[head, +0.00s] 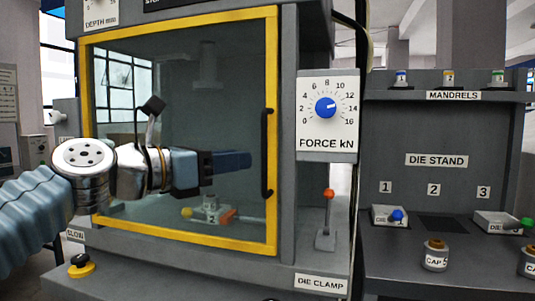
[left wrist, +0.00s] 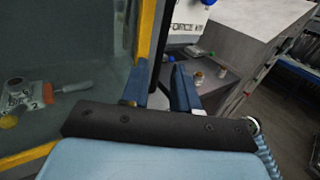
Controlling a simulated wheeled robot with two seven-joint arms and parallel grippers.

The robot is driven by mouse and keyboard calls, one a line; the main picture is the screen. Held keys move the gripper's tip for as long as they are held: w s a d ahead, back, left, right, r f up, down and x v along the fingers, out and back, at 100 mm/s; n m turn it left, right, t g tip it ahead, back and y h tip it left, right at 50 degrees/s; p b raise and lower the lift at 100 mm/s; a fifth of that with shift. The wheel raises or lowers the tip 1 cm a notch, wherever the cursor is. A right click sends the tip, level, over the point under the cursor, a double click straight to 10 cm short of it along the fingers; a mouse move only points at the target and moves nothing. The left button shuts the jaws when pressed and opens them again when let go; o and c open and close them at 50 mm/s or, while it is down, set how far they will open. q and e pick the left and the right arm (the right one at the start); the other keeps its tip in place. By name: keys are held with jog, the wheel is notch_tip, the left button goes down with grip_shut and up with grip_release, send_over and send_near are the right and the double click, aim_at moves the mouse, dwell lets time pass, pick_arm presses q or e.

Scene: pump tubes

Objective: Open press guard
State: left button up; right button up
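The press guard (head: 273,70) is a clear panel in a yellow frame, shut flat across the press front. Its black vertical handle (head: 266,152) is on the right side of the frame. My left gripper (head: 250,160) is in front of the panel, pointing right, with its blue fingertips just left of the handle. In the left wrist view, the gripper's fingers (left wrist: 162,78) stand apart. The dark handle (left wrist: 158,45) shows ahead, in line with the gap; contact cannot be told. My right gripper is not in view.
A force dial (head: 326,107) and a red-tipped die clamp lever (head: 327,215) are right of the guard. The die stand (head: 440,125) with caps and trays is farther right. A yellow-based knob (head: 81,265) is at lower left. Behind the panel lies an orange-ended part (head: 226,215).

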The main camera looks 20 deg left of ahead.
pick_arm(q)
send_over(264, 190)
jog(key=shift+w+p, duration=0.3)
jog(key=shift+p, duration=0.1)
jog(key=shift+a, duration=0.1)
grip_shut()
